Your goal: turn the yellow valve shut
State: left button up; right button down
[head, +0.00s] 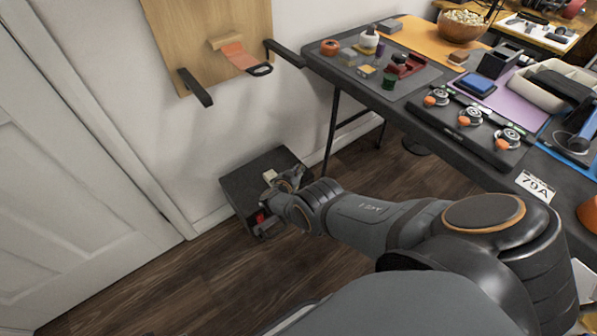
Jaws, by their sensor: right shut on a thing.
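A dark grey box (240,186) sits low by the wall, near the floor. My right gripper (272,186) reaches in from the right and is at the box's right side. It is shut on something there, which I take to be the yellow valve. The gripper and wrist hide the valve, and no yellow part shows clearly. A small red part (261,217) shows at the box's front, just below the gripper. My left gripper is out of view.
A dark table (440,135) stands at the right, holding a grey mat, several gauges (470,116) and a bowl (462,25). A wooden board (200,35) with dark pegs hangs on the wall above the box. A white door (70,200) is at left; the floor before it is clear.

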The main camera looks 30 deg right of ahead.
jog(key=shift+s, duration=0.1)
jog(key=c, duration=1.4)
grip_release()
jog(key=shift+c, duration=0.2)
